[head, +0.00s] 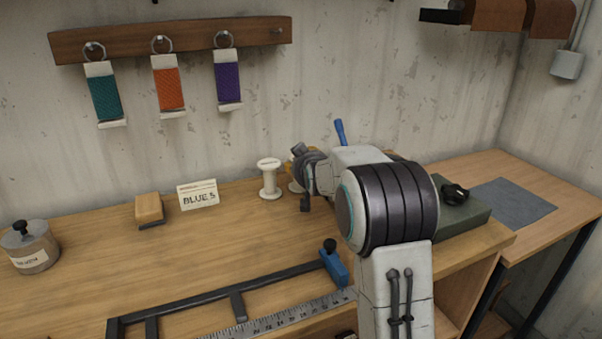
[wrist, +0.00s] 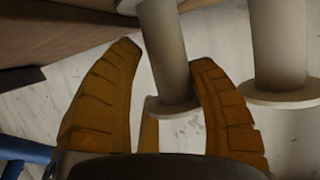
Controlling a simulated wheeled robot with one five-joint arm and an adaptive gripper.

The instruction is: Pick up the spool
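Two pale, empty-looking spools stand upright on the bench near the wall. One spool (head: 269,178) is in plain sight in the head view. The other spool (head: 295,187) is mostly hidden by my gripper (head: 298,165). In the wrist view, my gripper (wrist: 165,60) has its two orange fingers apart, with one spool (wrist: 163,50) between the fingertips. Small gaps seem to show on both sides of it, so it does not look gripped. The second spool (wrist: 278,45) stands outside the fingers, to the right.
A card reading BLUES (head: 199,195) and a wooden block (head: 149,210) stand left of the spools. A lidded metal jar (head: 32,248) is at far left. A dark frame with a blue handle (head: 334,267) and a ruler (head: 270,322) lie in front. A green box (head: 462,219) is right.

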